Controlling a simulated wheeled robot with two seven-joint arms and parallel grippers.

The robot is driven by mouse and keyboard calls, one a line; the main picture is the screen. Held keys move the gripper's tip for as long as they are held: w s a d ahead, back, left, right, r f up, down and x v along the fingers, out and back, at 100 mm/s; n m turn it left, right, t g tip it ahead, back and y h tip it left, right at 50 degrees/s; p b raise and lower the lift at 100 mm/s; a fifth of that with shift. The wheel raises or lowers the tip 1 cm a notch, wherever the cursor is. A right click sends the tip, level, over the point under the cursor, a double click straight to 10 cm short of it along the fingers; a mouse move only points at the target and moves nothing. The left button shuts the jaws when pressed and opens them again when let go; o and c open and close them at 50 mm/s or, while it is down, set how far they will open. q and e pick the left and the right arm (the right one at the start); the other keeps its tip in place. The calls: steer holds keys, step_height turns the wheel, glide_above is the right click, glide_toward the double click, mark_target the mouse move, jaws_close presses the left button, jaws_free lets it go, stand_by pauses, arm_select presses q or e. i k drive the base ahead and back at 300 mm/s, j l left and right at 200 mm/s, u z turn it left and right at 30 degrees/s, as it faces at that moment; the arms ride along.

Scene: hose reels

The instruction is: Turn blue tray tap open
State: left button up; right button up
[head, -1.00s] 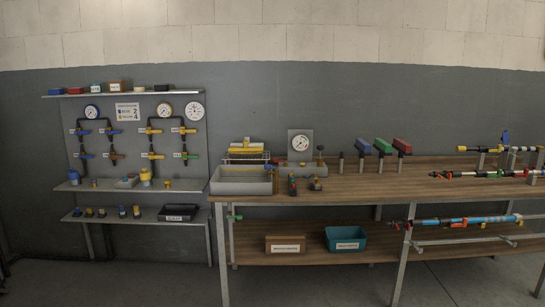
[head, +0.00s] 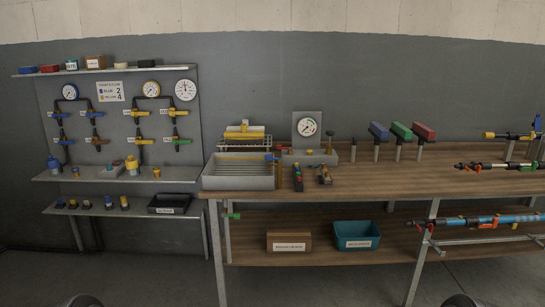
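A grey tray (head: 238,184) sits at the left end of the wooden workbench. A small tap with a blue handle (head: 272,157) is at the tray's right back corner. The handle looks roughly level, but it is too small to tell its exact setting. A green-handled tap (head: 232,215) is below the tray by the bench's left leg. Neither gripper is in view. Only dark rounded shapes, which look like parts of me, show at the bottom edge.
The workbench (head: 370,184) holds a gauge panel (head: 307,126), small fittings and colored-handled tools. Hose assemblies are at the right. A teal bin (head: 356,235) and brown box (head: 289,242) sit on the lower shelf. A valve panel (head: 106,110) stands left. Floor in front is clear.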

mark_target(268, 157)
steer(key=i+j+z, duration=0.1)
steer(key=i+z, duration=0.2)
steer(key=z, duration=0.2)
steer(key=i+j+z, duration=0.2)
steer(key=z, duration=0.25)
steer(key=i+j, duration=0.35)
steer(key=i+j+z, duration=0.15)
steer(key=i+j, duration=0.5)
steer(key=j, duration=0.25)
steer(key=i+j+z, duration=0.15)
steer(key=i+j, duration=0.2)
steer(key=j, duration=0.1)
